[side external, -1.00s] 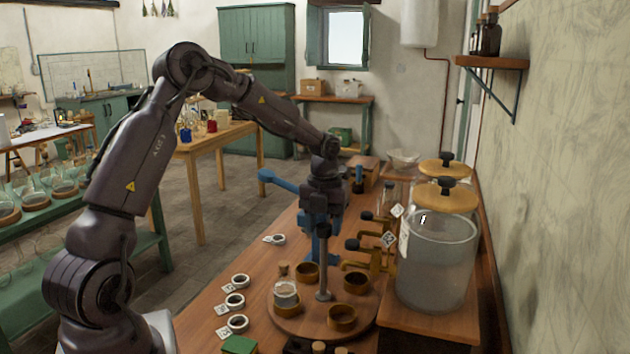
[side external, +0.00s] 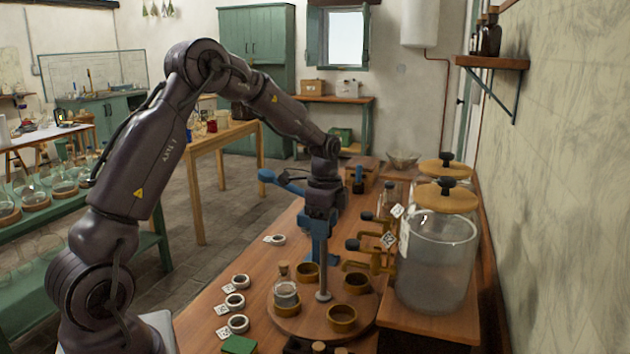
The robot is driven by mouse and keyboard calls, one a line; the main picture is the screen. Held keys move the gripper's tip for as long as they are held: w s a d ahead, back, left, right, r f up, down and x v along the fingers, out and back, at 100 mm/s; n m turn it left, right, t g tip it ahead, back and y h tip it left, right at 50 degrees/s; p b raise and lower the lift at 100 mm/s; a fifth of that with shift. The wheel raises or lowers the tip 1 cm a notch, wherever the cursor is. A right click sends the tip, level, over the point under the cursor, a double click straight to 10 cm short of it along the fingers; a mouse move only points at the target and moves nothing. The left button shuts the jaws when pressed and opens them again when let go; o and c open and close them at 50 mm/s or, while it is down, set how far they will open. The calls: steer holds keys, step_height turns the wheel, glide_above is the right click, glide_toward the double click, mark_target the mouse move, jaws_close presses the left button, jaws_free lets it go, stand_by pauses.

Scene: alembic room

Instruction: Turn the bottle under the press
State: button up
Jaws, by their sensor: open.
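The bottle (side external: 286,294) is a small clear glass with a pale label or content, upright in a ring holder on the left of the round wooden turntable (side external: 300,326). A slim grey post (side external: 323,284) rises from the turntable's middle. The blue press (side external: 318,248) stands behind it, its lever (side external: 276,178) reaching out to the left. The bottle is to the left of the press, not under it. My gripper (side external: 321,226) is open, pointing down above the post and in front of the press. Its fingertips blend with the press, and their exact gap to the post cannot be told.
Several empty brass ring holders (side external: 341,318) sit on the turntable. A cork (side external: 284,269) stands behind the bottle. White rings (side external: 238,323) with tags lie left. Brass taps (side external: 366,246) and large glass jars (side external: 437,262) crowd the right.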

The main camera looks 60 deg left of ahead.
steer(key=n, duration=0.6)
steer(key=shift+r+n, duration=0.35)
steer(key=shift+n, duration=0.15)
step_height(320, 180, up, 12)
steer(key=s+d+n, duration=0.2)
steer(key=s+d+f+n, duration=0.1)
steer(key=s+d, duration=0.1)
steer(key=shift+t, duration=0.3)
